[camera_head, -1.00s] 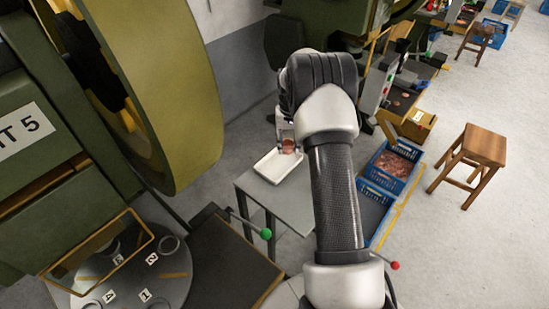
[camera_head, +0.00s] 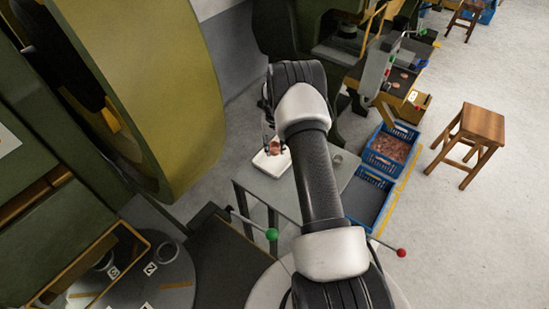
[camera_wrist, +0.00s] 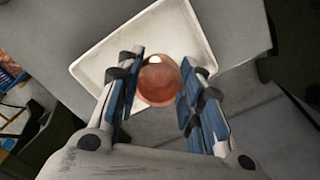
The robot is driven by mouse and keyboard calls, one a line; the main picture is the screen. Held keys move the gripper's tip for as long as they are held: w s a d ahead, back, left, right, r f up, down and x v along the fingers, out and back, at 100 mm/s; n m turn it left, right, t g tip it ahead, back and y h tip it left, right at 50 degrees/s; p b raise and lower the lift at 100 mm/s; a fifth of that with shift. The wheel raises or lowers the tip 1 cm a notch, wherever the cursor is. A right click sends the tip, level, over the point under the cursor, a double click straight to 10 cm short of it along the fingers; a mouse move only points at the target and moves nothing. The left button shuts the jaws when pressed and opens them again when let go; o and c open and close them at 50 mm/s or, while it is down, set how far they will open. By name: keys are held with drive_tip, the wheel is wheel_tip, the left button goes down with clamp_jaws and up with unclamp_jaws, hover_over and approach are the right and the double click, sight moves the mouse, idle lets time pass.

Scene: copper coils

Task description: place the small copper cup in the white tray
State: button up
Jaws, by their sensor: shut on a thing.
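The small copper cup (camera_wrist: 158,80) is held between the blue-padded fingers of my gripper (camera_wrist: 160,92). The cup also shows in the head view (camera_head: 275,147). The white tray (camera_wrist: 105,62) lies beyond the cup in the wrist view, and the cup overlaps its near part there. In the head view the tray (camera_head: 263,165) rests on the grey table, with the cup and gripper over it. I cannot tell how far the cup is above the tray floor. My arm hides part of the table.
The grey table (camera_head: 285,195) is mostly bare beside the tray. Blue crates (camera_head: 368,198) stand right of it, one holding copper pieces (camera_head: 392,147). A green-knobbed lever (camera_head: 271,234) is near the table's front. A wooden stool (camera_head: 482,124) stands at right.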

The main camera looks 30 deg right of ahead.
drive_tip(key=shift+f+b, duration=0.55)
drive_tip(key=shift+f, duration=2.4)
drive_tip(key=shift+f, duration=0.2)
drive_tip(key=o, duration=1.1)
drive_tip(key=shift+r, duration=0.1)
drive_tip(key=shift+r, duration=0.1)
wheel_tip(320, 180, up, 12)
drive_tip(key=p, duration=0.3)
